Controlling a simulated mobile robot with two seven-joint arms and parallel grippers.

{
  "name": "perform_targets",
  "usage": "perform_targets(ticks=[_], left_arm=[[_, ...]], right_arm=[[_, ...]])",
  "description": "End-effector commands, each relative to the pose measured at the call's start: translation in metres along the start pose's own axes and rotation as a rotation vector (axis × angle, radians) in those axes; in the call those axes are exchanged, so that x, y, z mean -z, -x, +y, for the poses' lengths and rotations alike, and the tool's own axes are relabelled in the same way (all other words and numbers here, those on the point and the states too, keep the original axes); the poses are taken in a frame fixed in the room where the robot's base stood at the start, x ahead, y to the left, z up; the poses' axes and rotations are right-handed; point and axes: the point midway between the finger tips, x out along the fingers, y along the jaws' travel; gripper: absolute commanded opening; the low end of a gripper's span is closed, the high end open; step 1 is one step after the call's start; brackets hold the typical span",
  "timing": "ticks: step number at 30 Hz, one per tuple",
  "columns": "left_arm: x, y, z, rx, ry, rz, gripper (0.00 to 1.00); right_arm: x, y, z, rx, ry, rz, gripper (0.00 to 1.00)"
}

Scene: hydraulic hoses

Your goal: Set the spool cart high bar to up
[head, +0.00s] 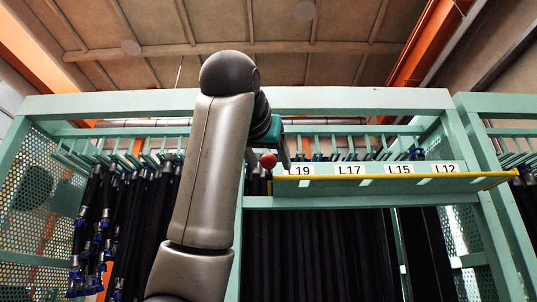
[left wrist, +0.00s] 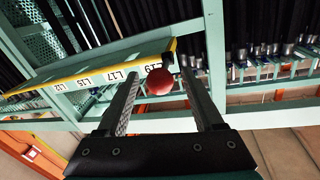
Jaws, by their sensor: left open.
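The spool cart high bar (head: 420,185) is a pale green labelled shelf-like bar with a yellow edge, marked L19, L17, L15 and L12. It spans the upper right of the cart frame and also shows in the left wrist view (left wrist: 60,86). A red ball knob (head: 268,160) is at its left end. The knob shows large in the left wrist view (left wrist: 159,82). My left gripper (head: 268,164) is open, with its fingertips on either side of the knob. Whether the fingers touch it cannot be told. My right gripper is not in view.
The green cart frame (head: 300,98) surrounds the bar. Black hoses (head: 320,250) hang below it, and more hoses with blue fittings (head: 103,225) hang at the left. Perforated side panels (head: 40,190) and a neighbouring frame (head: 500,160) flank the cart.

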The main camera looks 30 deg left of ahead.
Motion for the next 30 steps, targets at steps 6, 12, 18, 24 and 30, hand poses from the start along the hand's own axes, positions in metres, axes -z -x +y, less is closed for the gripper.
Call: perform_targets(ticks=[6,12,18,24,30], left_arm=[[-0.0004,-0.0032,0.0001,0.000,0.000,0.000,0.69],[-0.0003,-0.0029,0.0000,0.000,0.000,0.000,0.57],[-0.0002,-0.0027,0.0000,0.000,0.000,0.000,0.35],[-0.0001,-0.0026,0.0000,0.000,0.000,0.000,0.12],[0.0000,-0.0025,0.0001,0.000,0.000,0.000,0.00]], right_arm=[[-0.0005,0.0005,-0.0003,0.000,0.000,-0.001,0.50],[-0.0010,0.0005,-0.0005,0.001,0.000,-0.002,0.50],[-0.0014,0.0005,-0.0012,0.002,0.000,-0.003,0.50],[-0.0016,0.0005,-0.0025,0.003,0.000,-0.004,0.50],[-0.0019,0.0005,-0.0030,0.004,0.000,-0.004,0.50]])
